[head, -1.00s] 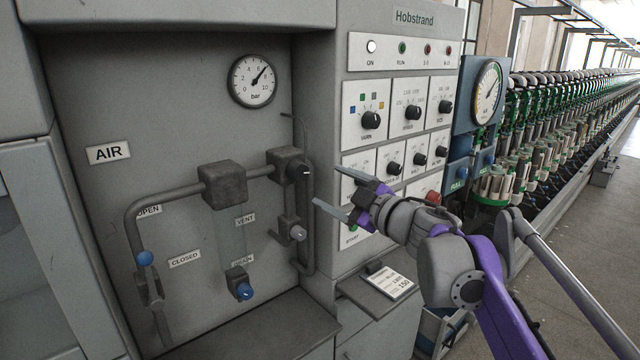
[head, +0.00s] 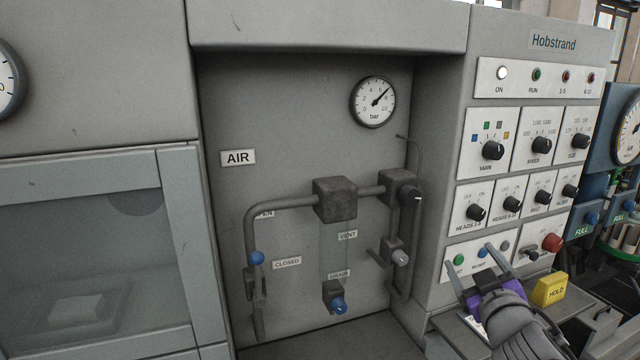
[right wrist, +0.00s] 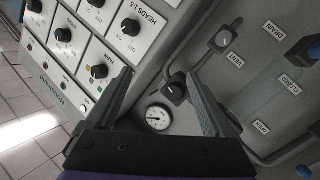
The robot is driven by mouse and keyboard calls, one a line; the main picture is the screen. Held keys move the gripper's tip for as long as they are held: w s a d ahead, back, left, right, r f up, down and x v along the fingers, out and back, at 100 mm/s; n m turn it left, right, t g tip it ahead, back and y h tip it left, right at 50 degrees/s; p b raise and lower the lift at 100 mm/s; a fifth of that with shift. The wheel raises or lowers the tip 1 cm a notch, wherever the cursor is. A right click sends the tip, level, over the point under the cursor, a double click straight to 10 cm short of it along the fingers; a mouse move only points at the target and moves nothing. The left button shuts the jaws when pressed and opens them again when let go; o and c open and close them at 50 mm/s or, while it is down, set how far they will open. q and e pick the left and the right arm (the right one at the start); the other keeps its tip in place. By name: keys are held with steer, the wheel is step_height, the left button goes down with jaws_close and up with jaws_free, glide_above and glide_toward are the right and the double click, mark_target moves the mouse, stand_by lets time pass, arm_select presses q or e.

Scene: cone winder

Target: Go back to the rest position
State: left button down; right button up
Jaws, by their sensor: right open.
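My right gripper (head: 482,268) is in front of the lower part of the Hobstrand control panel (head: 527,120), near the row of push buttons, at the lower right of the head view. Its two fingers are spread and nothing is between them. In the right wrist view the open fingers (right wrist: 160,100) frame the panel edge and the air recess, with the pressure gauge (right wrist: 158,117) showing between them. My left gripper is not in view.
Left of the panel, the AIR recess (head: 300,110) holds pipes, a gauge (head: 373,102) and blue-knobbed valves (head: 338,305). A glazed cabinet door (head: 85,240) is at the left. A yellow HOLD block (head: 549,291) and a red button (head: 552,243) are close to my right gripper.

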steer(key=s+a+f+m+g, duration=0.1)
steer(key=s+a+f+g, duration=0.2)
steer(key=s+f, duration=0.5)
steer(key=s+a+f+m+g+y+p, duration=0.1)
steer(key=s+a+f+g, duration=0.3)
steer(key=s+f, duration=0.5)
steer(key=s+a+f+m+g+y, duration=0.1)
steer(key=s+a+f+g, duration=0.3)
steer(key=s+f, duration=0.4)
step_height(320, 180, down, 6)
steer(key=shift+s+a+f+m+g+p, duration=0.1)
steer(key=shift+s+a+m+g+p, duration=0.25)
steer(key=shift+m, duration=0.45)
steer(key=shift+w+d, duration=0.15)
steer(key=shift+d, duration=0.05)
stand_by(0.8)
